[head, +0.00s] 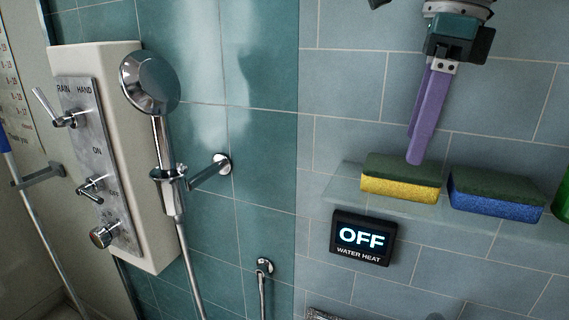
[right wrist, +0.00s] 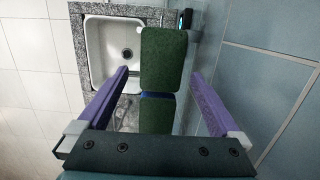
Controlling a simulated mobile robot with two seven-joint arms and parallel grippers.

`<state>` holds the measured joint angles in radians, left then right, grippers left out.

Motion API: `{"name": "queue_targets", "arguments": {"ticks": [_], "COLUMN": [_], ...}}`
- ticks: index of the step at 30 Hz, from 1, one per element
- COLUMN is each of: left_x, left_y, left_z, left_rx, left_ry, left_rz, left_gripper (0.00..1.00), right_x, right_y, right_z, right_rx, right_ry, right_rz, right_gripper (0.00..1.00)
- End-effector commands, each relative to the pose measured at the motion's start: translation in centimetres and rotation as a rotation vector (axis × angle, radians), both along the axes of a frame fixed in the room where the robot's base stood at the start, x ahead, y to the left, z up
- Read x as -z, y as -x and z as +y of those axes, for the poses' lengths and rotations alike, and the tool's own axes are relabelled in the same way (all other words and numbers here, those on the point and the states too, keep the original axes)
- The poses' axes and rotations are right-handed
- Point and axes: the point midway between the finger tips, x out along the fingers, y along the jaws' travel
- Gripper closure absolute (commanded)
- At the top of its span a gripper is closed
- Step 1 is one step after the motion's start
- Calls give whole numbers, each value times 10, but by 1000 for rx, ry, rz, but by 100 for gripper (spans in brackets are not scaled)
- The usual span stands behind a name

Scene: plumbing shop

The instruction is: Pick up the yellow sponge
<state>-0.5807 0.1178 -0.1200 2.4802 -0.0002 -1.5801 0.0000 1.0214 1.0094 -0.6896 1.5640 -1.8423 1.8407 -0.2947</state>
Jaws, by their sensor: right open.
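The yellow sponge (head: 400,187) has a dark green scouring top and lies on a narrow glass shelf (head: 345,190) on the tiled wall. My right gripper (head: 415,158) points down just above it, with purple fingers; the fingers overlap in the head view. In the right wrist view my right gripper (right wrist: 160,72) is open and empty, its fingers to either side of the green top of the yellow sponge (right wrist: 163,57). I cannot tell whether the fingertips touch it. The sponge's yellow side is hidden there. My left gripper is not in view.
A blue sponge (head: 495,196) with a green top lies close to the right on the same shelf. A green object (head: 563,195) stands at the right edge. A water heat display (head: 363,238) reading OFF is below the shelf. A shower panel (head: 110,150) is on the left.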

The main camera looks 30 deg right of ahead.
Motion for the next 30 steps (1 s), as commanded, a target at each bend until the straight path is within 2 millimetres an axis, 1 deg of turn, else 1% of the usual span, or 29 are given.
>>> {"name": "queue_targets", "arguments": {"ticks": [2,6,10,13,19,30], "left_x": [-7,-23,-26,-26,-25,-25], "left_y": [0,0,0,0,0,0], "left_z": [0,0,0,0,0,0], "left_rx": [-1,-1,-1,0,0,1], "left_ry": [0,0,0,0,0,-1], "left_rz": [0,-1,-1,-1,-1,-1], "left_gripper": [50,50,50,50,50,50], "right_x": [6,26,45,51,52,52], "right_y": [-1,-5,-8,-9,-9,-9], "right_z": [1,3,4,4,4,4], "right_rx": [0,-1,0,-1,-1,-1], "right_ry": [0,-3,-2,-1,-1,-1], "right_rz": [4,7,3,1,0,0], "right_gripper": [0,0,0,0,1,43]}}
